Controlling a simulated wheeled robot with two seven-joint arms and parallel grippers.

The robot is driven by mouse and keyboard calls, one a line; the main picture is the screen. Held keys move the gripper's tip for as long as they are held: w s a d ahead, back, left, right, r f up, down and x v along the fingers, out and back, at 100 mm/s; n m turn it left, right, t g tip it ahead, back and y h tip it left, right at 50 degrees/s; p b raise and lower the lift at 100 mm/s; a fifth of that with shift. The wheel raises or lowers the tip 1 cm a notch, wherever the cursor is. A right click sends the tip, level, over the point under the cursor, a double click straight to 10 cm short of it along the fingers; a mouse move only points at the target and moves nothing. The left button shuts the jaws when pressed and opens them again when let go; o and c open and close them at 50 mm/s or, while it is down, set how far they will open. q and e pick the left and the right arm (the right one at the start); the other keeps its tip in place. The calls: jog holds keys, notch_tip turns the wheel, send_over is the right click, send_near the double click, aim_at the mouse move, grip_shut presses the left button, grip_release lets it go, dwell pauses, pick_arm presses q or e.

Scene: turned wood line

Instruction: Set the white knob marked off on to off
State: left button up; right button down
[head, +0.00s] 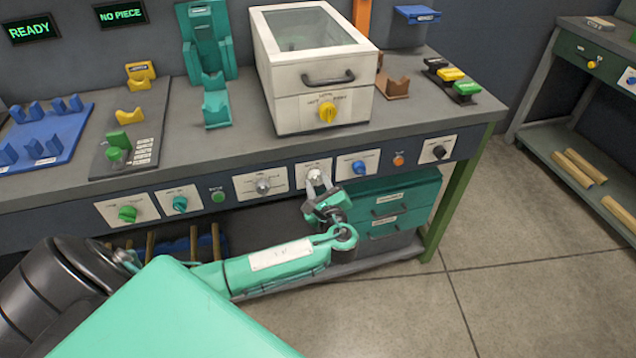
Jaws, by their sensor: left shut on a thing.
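The white knob (315,174) sits on a small white plate (300,170) on the bench's front panel. The plate's lettering is too small to read, and the knob's pointer direction cannot be told. My left gripper (315,182) is shut on the white knob, reaching up to it from below. Its fingers hide part of the knob. My right gripper is not in view.
A grey knob (263,186) is left of the gripper and a blue knob (358,167) close on its right. Teal drawers (395,200) stand under the panel, behind my gripper. A white lidded box (290,85) is on the bench above. The floor at right is clear.

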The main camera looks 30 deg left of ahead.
pick_arm(q)
jog(key=shift+f+n, duration=0.1)
jog(key=shift+n, duration=0.5)
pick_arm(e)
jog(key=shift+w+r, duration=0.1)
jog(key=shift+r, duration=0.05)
pick_arm(q)
jog(key=o, duration=1)
jog(key=shift+s+d, duration=0.1)
jog(key=v, duration=1.3)
jog(key=shift+s+d, duration=0.2)
jog(key=shift+s, duration=0.05)
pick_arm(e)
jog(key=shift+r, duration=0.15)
